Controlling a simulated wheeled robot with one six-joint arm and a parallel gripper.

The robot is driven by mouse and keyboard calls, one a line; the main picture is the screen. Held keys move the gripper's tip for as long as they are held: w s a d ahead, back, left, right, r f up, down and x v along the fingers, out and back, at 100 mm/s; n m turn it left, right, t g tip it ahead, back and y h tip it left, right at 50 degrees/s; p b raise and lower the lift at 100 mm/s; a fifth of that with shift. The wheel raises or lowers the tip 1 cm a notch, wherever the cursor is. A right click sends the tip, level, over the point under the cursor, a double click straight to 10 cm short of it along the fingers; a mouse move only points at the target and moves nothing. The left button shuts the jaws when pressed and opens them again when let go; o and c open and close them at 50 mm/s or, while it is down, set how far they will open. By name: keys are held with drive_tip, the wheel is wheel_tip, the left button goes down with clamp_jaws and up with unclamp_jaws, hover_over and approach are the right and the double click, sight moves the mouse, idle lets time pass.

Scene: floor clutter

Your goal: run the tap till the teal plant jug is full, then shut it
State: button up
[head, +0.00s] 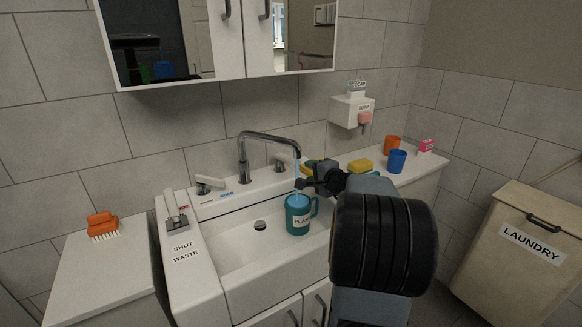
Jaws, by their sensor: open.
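The teal jug (298,222), labelled "PLANT…", stands upright in the white basin under the curved tap spout (268,136). A thin blue water stream (297,171) runs from the spout into the jug, and blue shows inside its mouth. Its exact water level is hard to tell. The tap has a left lever (208,184) and a right lever (284,162) on the basin's back ledge. My gripper (306,183) is open and empty, above and beside the jug's rim and near the right lever. I cannot tell whether it touches either. My arm covers the basin's right part.
A "SHUT WASTE" control (177,220) sits on the basin's left edge. An orange brush (102,224) lies on the left counter. A yellow sponge (360,166), blue cup (397,161) and orange cup (392,145) are on the right counter. A laundry box (525,255) stands right.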

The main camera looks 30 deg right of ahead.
sight(297, 164)
drive_tip(key=w, duration=0.4)
drive_tip(key=w+d+f, duration=0.1)
drive_tip(key=w, duration=0.3)
drive_tip(key=w+f+p, duration=0.1)
drive_tip(key=w, duration=0.3)
drive_tip(key=shift+w+d+f, duration=0.25)
drive_tip(key=shift+d, duration=0.05)
clamp_jaws()
